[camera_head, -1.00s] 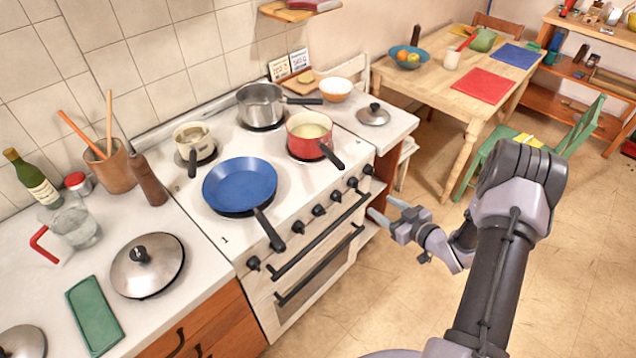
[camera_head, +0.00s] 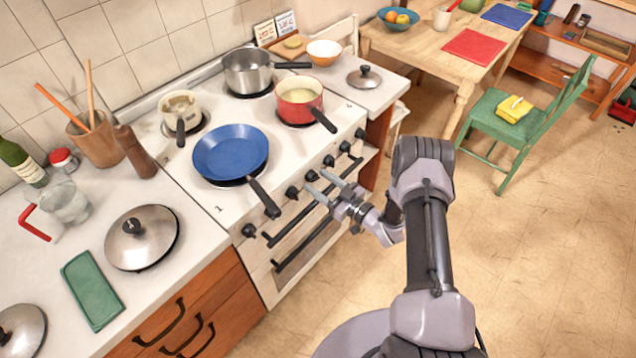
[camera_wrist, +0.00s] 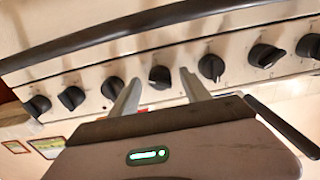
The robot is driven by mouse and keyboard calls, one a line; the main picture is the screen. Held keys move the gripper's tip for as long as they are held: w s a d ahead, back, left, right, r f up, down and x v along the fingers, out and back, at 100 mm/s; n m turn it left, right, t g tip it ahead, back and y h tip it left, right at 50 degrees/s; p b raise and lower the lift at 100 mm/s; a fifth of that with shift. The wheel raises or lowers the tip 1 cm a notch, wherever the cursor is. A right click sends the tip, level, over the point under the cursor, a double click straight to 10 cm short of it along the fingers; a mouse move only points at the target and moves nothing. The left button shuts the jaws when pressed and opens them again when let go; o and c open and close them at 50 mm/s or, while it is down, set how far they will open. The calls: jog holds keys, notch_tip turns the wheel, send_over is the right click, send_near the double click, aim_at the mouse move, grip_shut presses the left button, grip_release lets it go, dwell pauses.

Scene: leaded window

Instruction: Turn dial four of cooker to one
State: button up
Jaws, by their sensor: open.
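The white cooker (camera_head: 262,283) has a row of several black dials along its front edge. My gripper (camera_head: 315,180) is open at this front, with its fingertips close to a middle dial (camera_head: 312,175). In the wrist view, my gripper (camera_wrist: 160,80) has one finger on each side of that middle dial (camera_wrist: 160,77), with nothing held; I cannot tell whether they touch it. Neighbouring dials stand to the left (camera_wrist: 112,88) and right (camera_wrist: 211,67) outside the fingers. Dial numbers and scale marks are too small to read.
The blue pan (camera_head: 230,152) has its handle (camera_head: 263,198) sticking out over the front edge left of my gripper. The red pot's handle (camera_head: 323,120) also points forward. The oven handle bar (camera_head: 300,222) runs below the dials.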

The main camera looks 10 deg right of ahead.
jog(key=shift+w+a, duration=0.25)
jog(key=shift+w, duration=0.1)
grip_shut()
jog(key=shift+n, duration=0.3)
jog(key=n+b, duration=0.2)
jog(key=n, duration=0.2)
jog(key=shift+n, duration=0.4)
jog(key=n+b, duration=0.3)
jog(key=n, duration=0.3)
jog(key=shift+d, duration=0.1)
jog(key=shift+r+n, duration=0.1)
jog(key=shift+n, duration=0.2)
